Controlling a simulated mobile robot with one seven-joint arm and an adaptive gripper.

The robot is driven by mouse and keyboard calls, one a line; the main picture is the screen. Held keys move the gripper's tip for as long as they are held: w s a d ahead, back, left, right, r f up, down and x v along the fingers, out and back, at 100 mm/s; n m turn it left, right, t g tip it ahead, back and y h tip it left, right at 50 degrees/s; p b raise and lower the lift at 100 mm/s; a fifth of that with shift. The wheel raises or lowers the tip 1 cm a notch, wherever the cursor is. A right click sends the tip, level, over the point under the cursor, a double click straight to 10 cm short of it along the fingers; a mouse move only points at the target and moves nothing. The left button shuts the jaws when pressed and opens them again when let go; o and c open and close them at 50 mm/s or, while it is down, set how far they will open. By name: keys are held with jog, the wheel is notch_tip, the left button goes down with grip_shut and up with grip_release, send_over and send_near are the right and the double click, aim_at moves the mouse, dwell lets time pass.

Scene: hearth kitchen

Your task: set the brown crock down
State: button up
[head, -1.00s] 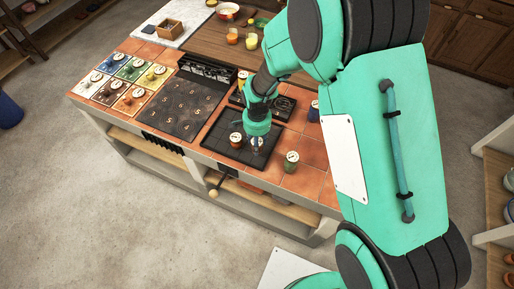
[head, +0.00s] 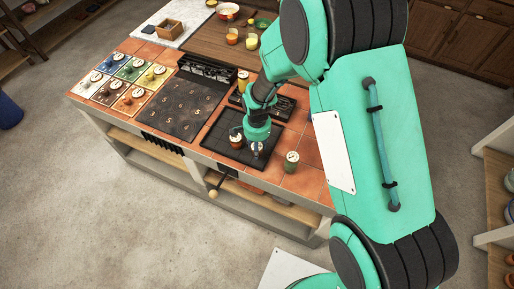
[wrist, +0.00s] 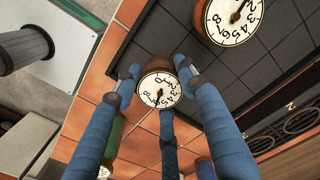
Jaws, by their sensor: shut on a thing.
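My gripper (head: 257,148) is over the near right part of the black tiled tray (head: 223,143) on the island top. In the wrist view its blue fingers close around a small brown crock (wrist: 158,66) with a white numbered dial on top. The fingers mostly hide this crock in the head view. In the wrist view it overlaps the tray's edge beside the terracotta tiles. I cannot tell whether its base touches anything. An orange-brown crock (head: 236,141) with a similar dial stands on the tray just left of the gripper; its dial (wrist: 228,18) is large in the wrist view.
A green crock (head: 291,161) stands on the terracotta tiles right of the tray. Coloured tiles bearing several crocks are at the far left, next to a dark panel (head: 175,105) marked with S shapes. The tray's front left is clear.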

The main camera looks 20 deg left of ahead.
jog(key=shift+f, duration=0.15)
jog(key=o, duration=1.5)
notch_tip(320, 180, up, 12)
jog(key=shift+r+p, duration=0.15)
jog(key=shift+p, duration=0.65)
